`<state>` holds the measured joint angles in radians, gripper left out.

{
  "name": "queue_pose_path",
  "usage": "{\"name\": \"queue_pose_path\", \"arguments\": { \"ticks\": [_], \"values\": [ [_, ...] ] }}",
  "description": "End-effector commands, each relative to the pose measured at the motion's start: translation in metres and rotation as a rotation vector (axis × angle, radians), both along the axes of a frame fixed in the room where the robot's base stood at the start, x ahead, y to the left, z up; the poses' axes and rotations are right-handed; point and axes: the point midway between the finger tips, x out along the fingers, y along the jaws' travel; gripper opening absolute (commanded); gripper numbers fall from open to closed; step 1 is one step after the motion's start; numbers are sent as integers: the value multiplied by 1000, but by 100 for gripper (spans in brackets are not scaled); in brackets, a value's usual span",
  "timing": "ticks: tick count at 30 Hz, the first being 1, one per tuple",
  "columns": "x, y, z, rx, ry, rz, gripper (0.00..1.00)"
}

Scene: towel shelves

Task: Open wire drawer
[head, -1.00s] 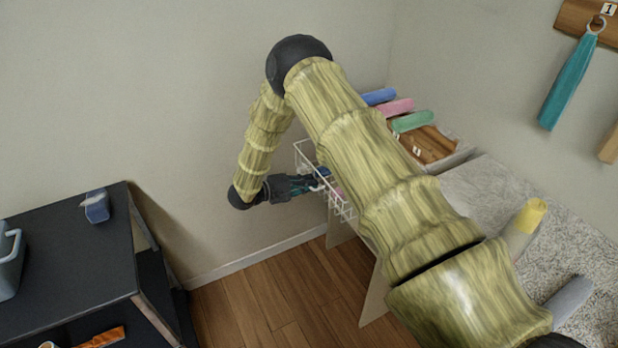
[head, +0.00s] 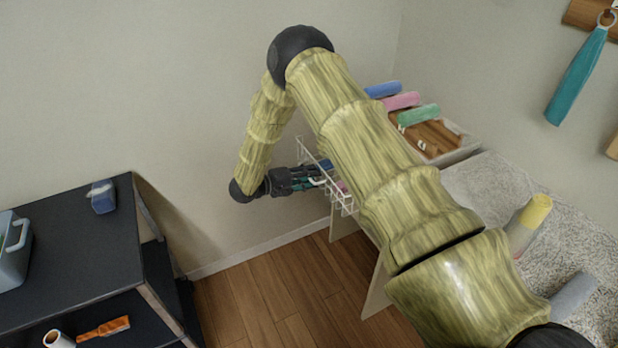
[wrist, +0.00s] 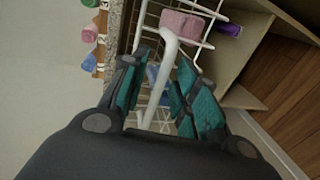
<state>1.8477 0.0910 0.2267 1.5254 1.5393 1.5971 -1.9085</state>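The white wire drawer (head: 341,197) hangs on the left side of the shelf unit, partly hidden behind my arm. Its white handle (head: 318,181) sticks out toward my gripper (head: 318,175). In the wrist view, the handle (wrist: 159,95) runs lengthwise between the teal-padded fingers of my gripper (wrist: 165,62). The fingers stand apart on either side of it, with narrow gaps showing, so the gripper looks open around the handle. A pink block (wrist: 185,24) lies in the drawer beyond the fingertips. Whether a pad touches the handle is unclear.
A black table (head: 75,240) stands at the left with a grey caddy (head: 12,262). Wooden floor (head: 275,290) is clear between table and shelves.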

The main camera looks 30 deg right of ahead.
Motion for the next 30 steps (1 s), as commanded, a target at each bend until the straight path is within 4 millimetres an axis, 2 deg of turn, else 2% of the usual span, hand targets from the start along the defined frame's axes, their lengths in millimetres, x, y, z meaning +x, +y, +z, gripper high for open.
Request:
{"name": "queue_pose_path", "arguments": {
  "ticks": [5,21,30],
  "values": [
    [1,12,3,0,0,2,30],
    [1,99,21,1,0,1,30],
    [1,118,24,1,1,1,30]
  ]
}}
